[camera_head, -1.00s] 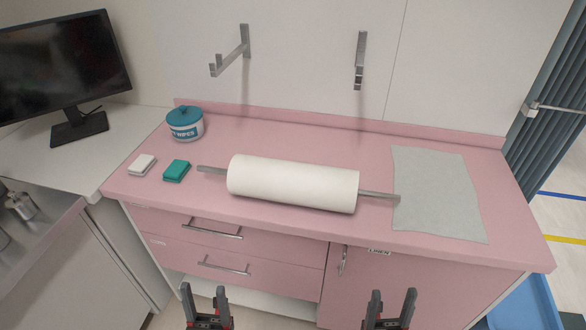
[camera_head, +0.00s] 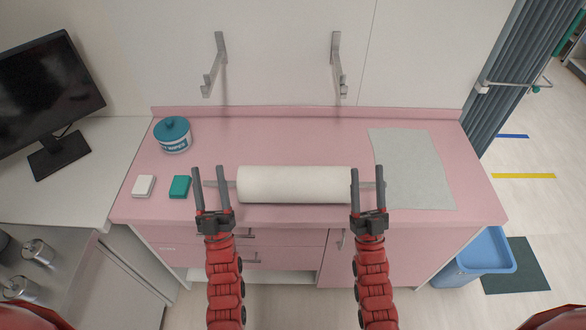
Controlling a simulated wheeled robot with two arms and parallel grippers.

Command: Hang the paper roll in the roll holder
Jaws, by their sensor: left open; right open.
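The white paper roll (camera_head: 295,184) lies on its side on the pink counter, with a grey rod sticking out of both ends. The roll holder is a pair of metal wall brackets, a left one (camera_head: 215,65) and a right one (camera_head: 338,65), above the counter's back. My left gripper (camera_head: 210,170) is open at the rod's left end. My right gripper (camera_head: 369,172) is open at the rod's right end, close to the roll's edge. The fingers overlap the rod ends in the picture; I cannot tell whether they touch.
A wipes tub (camera_head: 173,137), a white block (camera_head: 144,186) and a teal block (camera_head: 180,187) stand left of the roll. A grey cloth (camera_head: 411,165) lies on the right. A monitor (camera_head: 48,88) stands at far left. The counter behind the roll is clear.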

